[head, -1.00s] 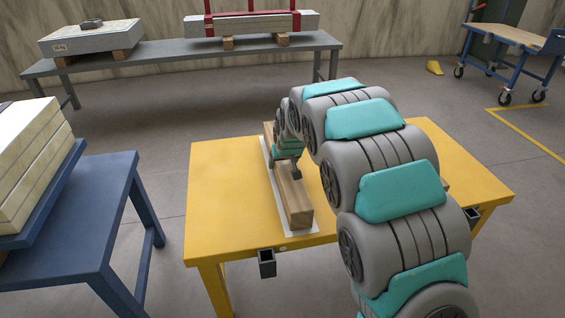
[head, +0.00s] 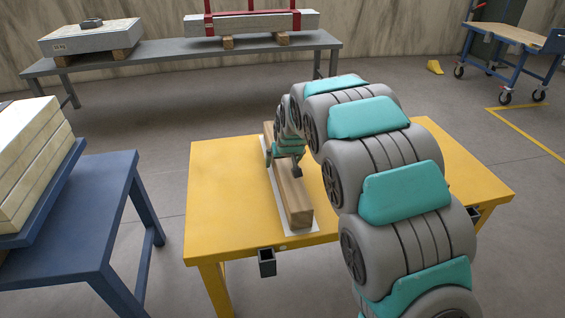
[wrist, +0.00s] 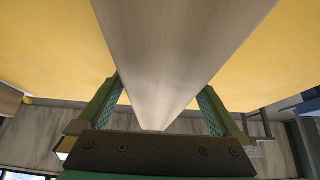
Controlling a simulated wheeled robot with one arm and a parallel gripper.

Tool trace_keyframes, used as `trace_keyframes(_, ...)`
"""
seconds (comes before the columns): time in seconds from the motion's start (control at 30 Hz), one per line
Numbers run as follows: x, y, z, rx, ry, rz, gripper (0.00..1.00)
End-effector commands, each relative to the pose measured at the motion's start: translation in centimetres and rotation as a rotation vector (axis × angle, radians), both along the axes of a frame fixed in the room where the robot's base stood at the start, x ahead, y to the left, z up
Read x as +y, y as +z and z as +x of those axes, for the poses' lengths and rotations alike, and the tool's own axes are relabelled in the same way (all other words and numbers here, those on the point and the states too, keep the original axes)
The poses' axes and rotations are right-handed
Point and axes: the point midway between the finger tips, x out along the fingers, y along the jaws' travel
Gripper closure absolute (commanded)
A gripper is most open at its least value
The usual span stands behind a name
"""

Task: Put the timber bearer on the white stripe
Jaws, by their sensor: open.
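The timber bearer (head: 291,194) is a long light-brown wooden beam lying on the yellow table. It rests on the white stripe (head: 312,229), whose white shows along its left side and past its near end. My gripper (head: 284,166) is at the middle of the bearer, open, with a finger on each side of it. In the wrist view the bearer (wrist: 165,60) runs between the two green fingers of my gripper (wrist: 161,85), with a gap visible beside each finger. My arm hides part of the bearer's far half.
The yellow table (head: 220,195) is bare to the left of the bearer. A blue table (head: 110,190) with stacked pale blocks (head: 30,160) stands at left. A grey bench (head: 170,55) with slabs is behind. A blue trolley (head: 510,45) stands at back right.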

Motion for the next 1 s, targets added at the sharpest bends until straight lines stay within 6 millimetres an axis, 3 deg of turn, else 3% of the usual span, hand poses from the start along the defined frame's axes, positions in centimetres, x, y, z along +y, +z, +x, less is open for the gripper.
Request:
trace_keyframes(0.5,-1.2,7.1,-4.2,-0.007,0.0,0.002,0.0)
trace_keyframes(0.77,-2.0,9.5,-6.1,0.004,-0.004,-0.001,0.0)
trace_keyframes(0.87,-3.7,9.6,-8.0,0.037,-0.022,-0.01,0.0)
trace_keyframes(1.0,-7.8,9.7,-13.4,0.131,-0.069,-0.03,0.0)
